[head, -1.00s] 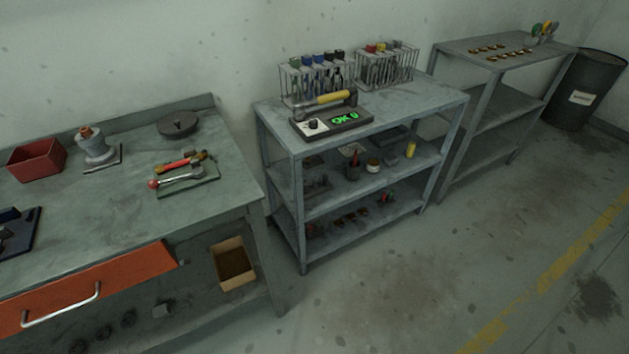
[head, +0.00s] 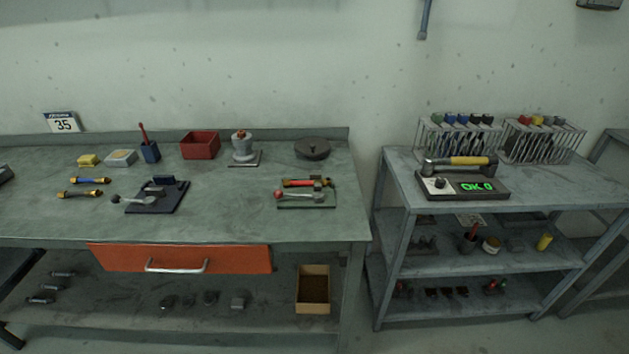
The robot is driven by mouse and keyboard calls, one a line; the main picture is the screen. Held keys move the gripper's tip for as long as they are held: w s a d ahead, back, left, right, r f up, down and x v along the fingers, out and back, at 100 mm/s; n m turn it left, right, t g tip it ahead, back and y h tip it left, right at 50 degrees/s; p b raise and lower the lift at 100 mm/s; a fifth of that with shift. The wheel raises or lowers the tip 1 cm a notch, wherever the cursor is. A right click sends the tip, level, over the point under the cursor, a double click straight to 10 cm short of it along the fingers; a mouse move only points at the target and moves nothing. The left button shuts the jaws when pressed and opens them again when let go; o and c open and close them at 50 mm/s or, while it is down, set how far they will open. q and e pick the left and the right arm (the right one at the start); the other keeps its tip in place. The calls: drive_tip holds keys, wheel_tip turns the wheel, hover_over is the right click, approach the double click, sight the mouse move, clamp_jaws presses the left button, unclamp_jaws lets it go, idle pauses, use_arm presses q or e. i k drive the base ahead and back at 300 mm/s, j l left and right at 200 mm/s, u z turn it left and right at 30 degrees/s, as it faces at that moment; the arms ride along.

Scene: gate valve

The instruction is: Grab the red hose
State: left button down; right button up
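I cannot make out a red hose in the head view. Red items in view are a red open box (head: 200,145) at the back of the workbench and a red-handled tool (head: 299,183) on a small green mat (head: 318,206). A lever with a red ball end (head: 279,195) lies on the same mat. A red stick rises from a dark blue holder (head: 151,152). Neither of my grippers is in view.
The workbench (head: 230,205) has an orange drawer (head: 190,258) in front, shut or nearly so. A cardboard box (head: 313,284) sits below the bench.

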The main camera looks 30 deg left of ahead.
sight(286, 182)
drive_tip(key=i+l+u, duration=0.7)
drive_tip(key=l, duration=0.25)
drive_tip(key=i+j, duration=0.05)
drive_tip(key=i, duration=0.05)
